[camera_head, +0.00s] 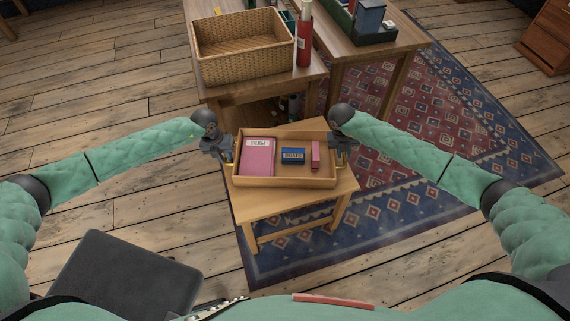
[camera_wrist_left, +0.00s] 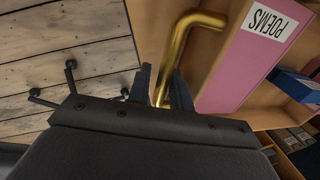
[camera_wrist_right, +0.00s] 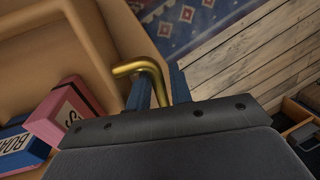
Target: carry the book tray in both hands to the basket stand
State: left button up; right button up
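The book tray (camera_head: 285,183) is a shallow wooden tray on a small wooden table (camera_head: 330,207); whether it touches the tabletop is hard to tell. It holds a pink "POEMS" book (camera_head: 257,158), a blue "BOATS" book (camera_head: 293,157) and a narrow pink book (camera_head: 315,155). My left gripper (camera_wrist_left: 161,92) has its fingers closed around a brass handle at the tray's left end. My right gripper (camera_wrist_right: 157,90) has its fingers closed around the brass handle at the right end. The basket stand (camera_head: 262,92) is a wooden table beyond, bearing a wicker basket (camera_head: 245,70).
A red cylinder (camera_head: 304,45) stands beside the basket. A patterned rug (camera_head: 450,150) lies under and right of the tables. Bare floor is free at left.

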pick_arm(q)
jog(key=shift+o, duration=0.8)
jog(key=shift+d, duration=0.1)
pick_arm(e)
jog(key=shift+o, duration=0.8)
jog(key=shift+r, duration=0.1)
pick_arm(q)
jog(key=shift+r, duration=0.2)
pick_arm(e)
jog(key=shift+a+r, duration=0.1)
